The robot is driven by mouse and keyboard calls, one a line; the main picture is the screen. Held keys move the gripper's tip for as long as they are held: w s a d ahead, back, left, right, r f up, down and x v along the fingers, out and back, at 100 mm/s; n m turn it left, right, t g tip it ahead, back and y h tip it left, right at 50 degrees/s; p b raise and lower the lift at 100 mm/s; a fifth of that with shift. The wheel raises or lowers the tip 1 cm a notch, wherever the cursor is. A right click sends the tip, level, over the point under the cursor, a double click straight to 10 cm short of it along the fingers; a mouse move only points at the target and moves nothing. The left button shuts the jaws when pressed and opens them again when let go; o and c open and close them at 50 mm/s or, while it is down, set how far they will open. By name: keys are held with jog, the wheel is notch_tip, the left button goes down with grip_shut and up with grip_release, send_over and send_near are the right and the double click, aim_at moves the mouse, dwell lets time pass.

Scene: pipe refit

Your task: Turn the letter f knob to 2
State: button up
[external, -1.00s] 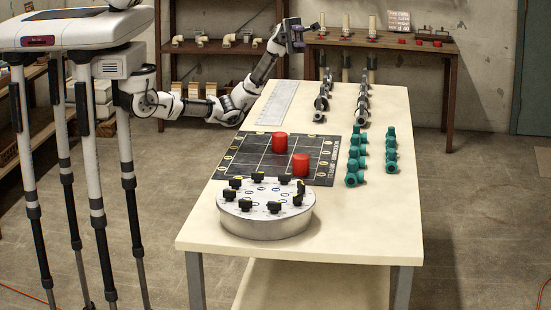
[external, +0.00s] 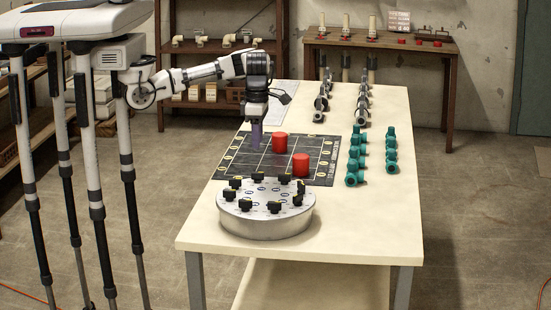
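A round silver drum (external: 265,226) with a white top stands at the near end of the table. Several black knobs sit in a ring on its top, among them a knob at the front (external: 274,207) and one at the left (external: 229,195). The letters and numbers are too small to read, so I cannot tell which knob is f or where it points. My gripper (external: 256,143) points down above the black mat, behind the drum and apart from the knobs. From this view I cannot tell whether its fingers are open or shut.
Two red cylinders, one farther back (external: 280,143) and one nearer (external: 301,164), stand on the black gridded mat (external: 241,168), right of my gripper. Teal fittings (external: 355,165) stand in rows on the right. Grey metal fittings (external: 319,104) line the back.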

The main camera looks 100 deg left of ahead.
aim_at(258, 177)
notch_tip(258, 177, down, 10)
jog(key=shift+r+p, duration=0.15)
jog(key=shift+p, duration=0.75)
jog(key=shift+c, duration=0.3)
grip_shut()
